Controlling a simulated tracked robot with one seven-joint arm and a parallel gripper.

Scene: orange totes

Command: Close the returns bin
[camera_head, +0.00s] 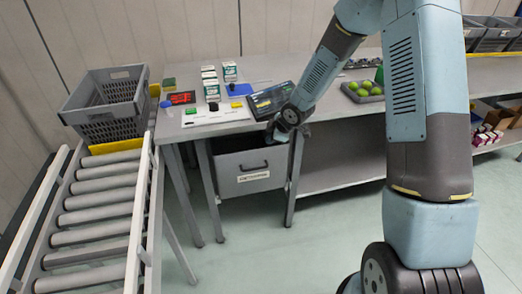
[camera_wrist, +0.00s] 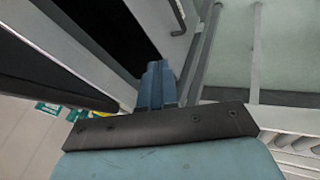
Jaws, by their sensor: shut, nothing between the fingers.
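The returns bin (camera_head: 254,178) is a grey drawer under the workbench, with a dark handle and a white label on its front. It is pulled out, and a dark gap shows behind its front's top edge. In the wrist view the bin front (camera_wrist: 158,20) with part of the handle borders the dark interior. My gripper (camera_head: 271,139) is at the bin's upper right, by the bench edge. In the wrist view its blue fingers (camera_wrist: 157,84) are together and empty, near the bin's edge. Whether they touch it, I cannot tell.
The workbench (camera_head: 330,120) carries boxes, a dark tablet (camera_head: 270,100) and a tray of green fruit (camera_head: 362,91). A grey crate (camera_head: 108,103) stands at the end of a roller conveyor (camera_head: 95,205) on the left. The floor before the bin is clear.

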